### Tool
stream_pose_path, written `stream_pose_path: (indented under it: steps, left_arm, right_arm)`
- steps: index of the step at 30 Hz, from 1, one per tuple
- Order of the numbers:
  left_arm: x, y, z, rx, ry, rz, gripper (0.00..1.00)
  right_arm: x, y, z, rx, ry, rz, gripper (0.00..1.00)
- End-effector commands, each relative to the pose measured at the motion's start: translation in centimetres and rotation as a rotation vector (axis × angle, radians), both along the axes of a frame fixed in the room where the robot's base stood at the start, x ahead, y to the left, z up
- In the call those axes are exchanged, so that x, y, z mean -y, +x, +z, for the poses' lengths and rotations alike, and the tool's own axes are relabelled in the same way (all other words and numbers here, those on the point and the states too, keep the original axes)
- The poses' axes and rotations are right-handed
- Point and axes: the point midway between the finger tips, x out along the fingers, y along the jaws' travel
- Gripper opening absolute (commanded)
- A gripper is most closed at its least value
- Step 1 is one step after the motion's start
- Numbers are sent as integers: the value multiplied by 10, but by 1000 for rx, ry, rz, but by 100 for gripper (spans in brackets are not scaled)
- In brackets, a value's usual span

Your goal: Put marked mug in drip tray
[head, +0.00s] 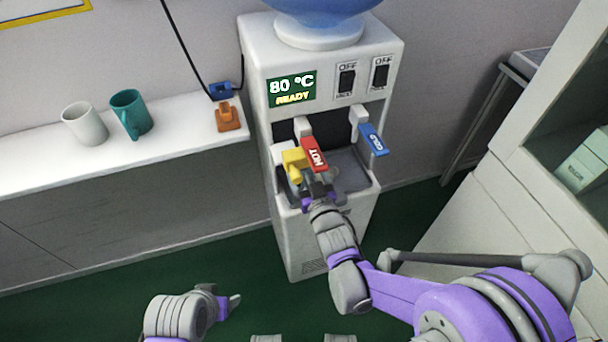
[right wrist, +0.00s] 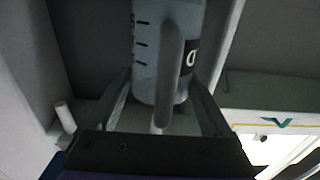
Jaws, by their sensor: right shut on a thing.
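A pale, see-through mug (right wrist: 150,60) with dark level lines and a dark label fills the middle of the right wrist view, its handle toward the camera. My right gripper (head: 316,190) is shut on this mug, one finger on each side. In the head view the gripper is at the front of the dispenser's recess, below the red HOT tap (head: 313,154); the mug is mostly hidden there. The grey drip tray (head: 352,180) lies in the recess. I cannot tell whether the mug touches it. My left gripper (head: 233,301) is low, away from the dispenser; its opening is unclear.
The white dispenser (head: 330,235) has a blue COLD tap (head: 373,140) and a yellow part (head: 294,163) beside the HOT tap. A white mug (head: 85,123) and a teal mug (head: 131,114) stand on the shelf (head: 60,170) at left, with an orange object (head: 228,118). A cabinet stands right.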

Motion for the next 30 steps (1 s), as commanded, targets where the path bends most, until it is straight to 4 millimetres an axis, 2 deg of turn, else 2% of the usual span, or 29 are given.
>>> stream_pose_path:
  steps: [1, 6, 19, 20, 22, 30]
  left_arm:
    - [0, 1, -5, -1, 0, 0, 65]
    - [0, 2, -15, -3, 0, 0, 65]
    - [0, 3, -19, -4, 0, 0, 65]
    - [0, 3, -18, -4, 0, 0, 65]
    - [0, 3, -18, -3, 0, 0, 65]
    - [0, 3, -16, -3, 0, 0, 65]
  right_arm:
    - [0, -1, -10, -1, 0, 0, 11]
    - [0, -1, -31, -1, 0, 0, 11]
    - [1, -1, -37, 0, 0, 0, 11]
    - [1, -2, -37, -1, 0, 0, 87]
    - [1, -2, -36, -1, 0, 0, 100]
    - [1, -2, -35, -1, 0, 0, 100]
